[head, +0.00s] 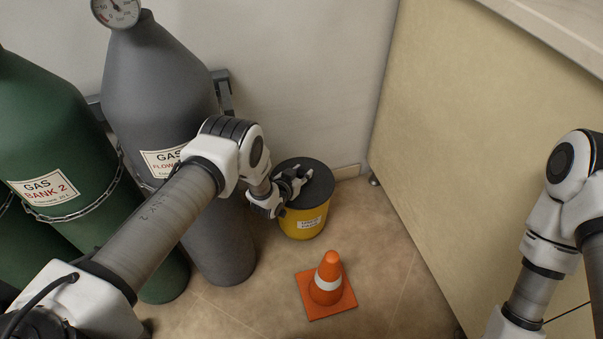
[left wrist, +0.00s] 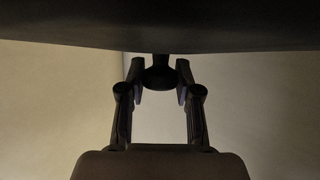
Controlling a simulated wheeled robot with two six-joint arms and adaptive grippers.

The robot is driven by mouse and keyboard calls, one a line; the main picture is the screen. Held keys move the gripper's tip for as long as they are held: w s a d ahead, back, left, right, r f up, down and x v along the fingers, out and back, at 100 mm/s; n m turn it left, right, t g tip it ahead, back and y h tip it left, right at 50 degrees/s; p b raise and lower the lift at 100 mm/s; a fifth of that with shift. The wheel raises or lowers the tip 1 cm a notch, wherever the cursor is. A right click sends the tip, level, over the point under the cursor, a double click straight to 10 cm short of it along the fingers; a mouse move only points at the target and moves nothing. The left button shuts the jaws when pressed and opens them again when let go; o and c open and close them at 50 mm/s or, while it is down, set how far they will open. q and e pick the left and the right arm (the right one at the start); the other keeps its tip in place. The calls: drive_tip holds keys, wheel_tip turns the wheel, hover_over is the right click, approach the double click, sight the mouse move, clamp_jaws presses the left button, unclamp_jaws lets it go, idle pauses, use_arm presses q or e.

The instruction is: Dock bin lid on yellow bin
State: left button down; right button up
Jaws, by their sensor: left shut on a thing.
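The yellow bin (head: 303,223) stands on the floor by the wall, with a white label on its front. The dark round bin lid (head: 320,188) is over the bin's top and hides its rim. I cannot tell whether it is seated or slightly above. My left gripper (head: 294,182) reaches across the lid from the left, shut on its knob. In the left wrist view, the lid (left wrist: 160,28) spans the top of the picture, and its dark knob (left wrist: 160,74) is between the fingertips (left wrist: 160,80). Only my right arm shows at the right; its gripper is out of view.
An orange traffic cone (head: 327,283) stands on the floor in front of the bin. A grey gas cylinder (head: 170,90) and a green one (head: 60,130) stand to the left. A beige cabinet (head: 470,140) is to the right. Some floor between cone and cabinet is clear.

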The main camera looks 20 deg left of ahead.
sight(299, 176)
use_arm(q)
drive_tip(key=shift+f+b, duration=0.45)
drive_tip(key=shift+f, duration=0.1)
drive_tip(key=c, duration=1.1)
unclamp_jaws()
drive_tip(key=shift+r, duration=0.1)
drive_tip(key=p+v, duration=0.3)
drive_tip(key=shift+s+r+p, duration=0.1)
drive_tip(key=shift+r+p, duration=0.1)
drive_tip(key=shift+p, duration=0.15)
drive_tip(key=shift+p+v, duration=1.1)
drive_tip(key=shift+v, duration=0.05)
drive_tip(key=p+v, duration=0.4)
drive_tip(key=shift+s+a+r, duration=0.1)
drive_tip(key=shift+s+r, duration=0.1)
drive_tip(key=shift+s, duration=0.5)
